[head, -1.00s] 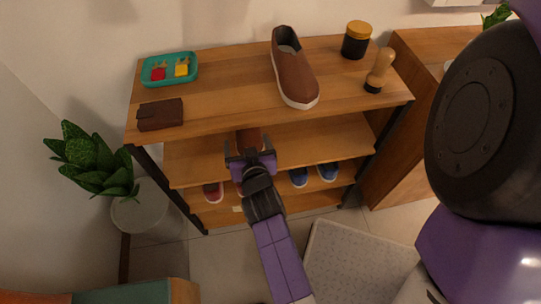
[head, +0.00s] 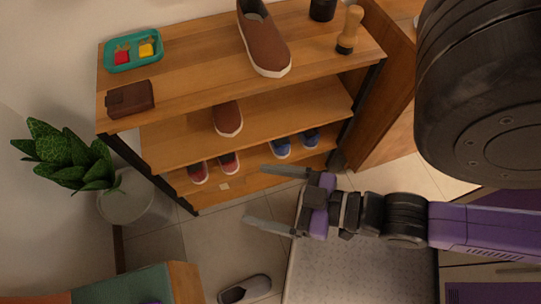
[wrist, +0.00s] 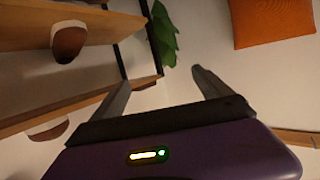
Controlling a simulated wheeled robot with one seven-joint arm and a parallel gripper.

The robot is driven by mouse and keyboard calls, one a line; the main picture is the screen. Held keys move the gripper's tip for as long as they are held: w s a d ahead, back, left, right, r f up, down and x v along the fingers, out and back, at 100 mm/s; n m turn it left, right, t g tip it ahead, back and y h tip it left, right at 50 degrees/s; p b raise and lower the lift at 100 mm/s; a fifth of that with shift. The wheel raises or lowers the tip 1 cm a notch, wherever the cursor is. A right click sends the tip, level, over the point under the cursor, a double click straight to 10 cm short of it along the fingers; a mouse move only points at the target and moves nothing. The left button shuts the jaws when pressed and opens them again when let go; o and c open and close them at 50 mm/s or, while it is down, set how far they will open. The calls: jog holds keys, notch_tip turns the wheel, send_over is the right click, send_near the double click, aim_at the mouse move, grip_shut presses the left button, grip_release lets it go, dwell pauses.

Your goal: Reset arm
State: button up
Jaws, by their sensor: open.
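My gripper (head: 264,199) is open and empty in front of the wooden shelf rack, with its fingers pointing left in the head view. Its two fingers also show apart in the wrist view (wrist: 160,88), with nothing between them. My purple arm reaches in from the right. A brown shoe (head: 228,118) stands on the middle shelf (head: 180,138), apart from my gripper. Another brown shoe (head: 264,42) stands on the top shelf (head: 190,85). In the wrist view, a brown shoe (wrist: 69,42) shows on a shelf at the left.
The top holds a teal tray (head: 106,66), a wallet (head: 130,98) and a brush (head: 350,28). A potted plant (head: 66,153) stands left. A grey shoe (head: 245,289) lies on the floor.

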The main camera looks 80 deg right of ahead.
jog(key=shift+s+r+n+y, duration=0.25)
jog(key=shift+r+n+y, duration=0.05)
jog(key=shift+r, duration=0.15)
jog(key=shift+s+r+n+y, duration=0.2)
jog(key=shift+r+n+y, duration=0.1)
jog(key=shift+r, duration=0.15)
notch_tip(320, 180, up, 11)
jog(key=p, duration=1.1)
jog(key=shift+f, duration=0.1)
